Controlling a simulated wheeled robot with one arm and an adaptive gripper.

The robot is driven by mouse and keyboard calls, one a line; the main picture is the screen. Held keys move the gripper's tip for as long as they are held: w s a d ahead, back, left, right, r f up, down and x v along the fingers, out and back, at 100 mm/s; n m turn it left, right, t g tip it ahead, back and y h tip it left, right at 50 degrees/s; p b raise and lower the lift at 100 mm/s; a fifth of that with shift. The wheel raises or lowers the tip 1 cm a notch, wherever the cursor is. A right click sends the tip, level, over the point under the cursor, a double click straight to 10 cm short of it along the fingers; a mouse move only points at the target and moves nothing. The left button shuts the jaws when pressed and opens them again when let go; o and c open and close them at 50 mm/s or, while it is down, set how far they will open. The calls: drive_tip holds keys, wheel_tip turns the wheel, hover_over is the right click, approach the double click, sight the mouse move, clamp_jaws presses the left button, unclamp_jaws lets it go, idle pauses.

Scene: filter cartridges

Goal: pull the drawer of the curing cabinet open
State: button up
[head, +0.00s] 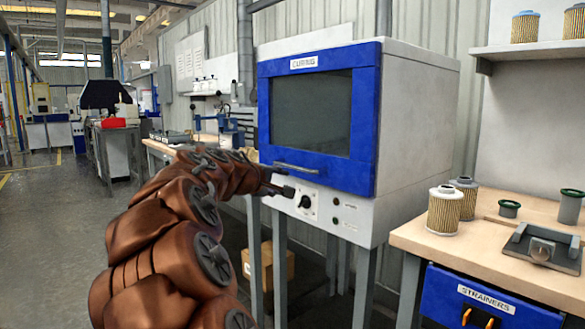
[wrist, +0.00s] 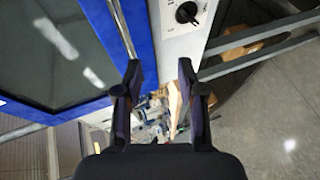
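The curing cabinet (head: 415,120) is a white box with a blue-framed front, a dark window and a label reading CURING. Its front panel (head: 365,120) looks shut, and I see a hinged-looking front rather than a plain drawer. A thin bar handle (head: 300,169) runs along its lower blue edge. In the wrist view the handle (wrist: 122,28) runs down toward the left fingertip; whether they touch I cannot tell. My gripper (wrist: 160,70) is open, with nothing held between its fingers. In the head view my gripper (head: 280,189) is near the handle's left end, slightly below it.
A black knob (head: 305,202) sits on the white panel below the handle. A wooden bench (head: 470,240) at right holds filter cartridges (head: 445,210) and has a blue drawer (head: 470,300) labelled STRAINERS. A cardboard box (head: 267,266) is under the cabinet. Open floor (head: 50,230) lies left.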

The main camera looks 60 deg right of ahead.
sight(291, 167)
drive_tip(key=shift+n+h, duration=0.5)
drive_tip(key=shift+h, duration=0.1)
drive_tip(key=d, duration=0.3)
drive_tip(key=w+d+r+b, duration=0.1)
drive_tip(key=d, duration=0.2)
drive_tip(key=w+d+b, duration=0.1)
drive_tip(key=d, duration=0.2)
drive_tip(key=shift+w+d+r, duration=0.1)
drive_tip(key=shift+r, duration=0.25)
drive_tip(key=shift+d, duration=0.45)
clamp_jaws()
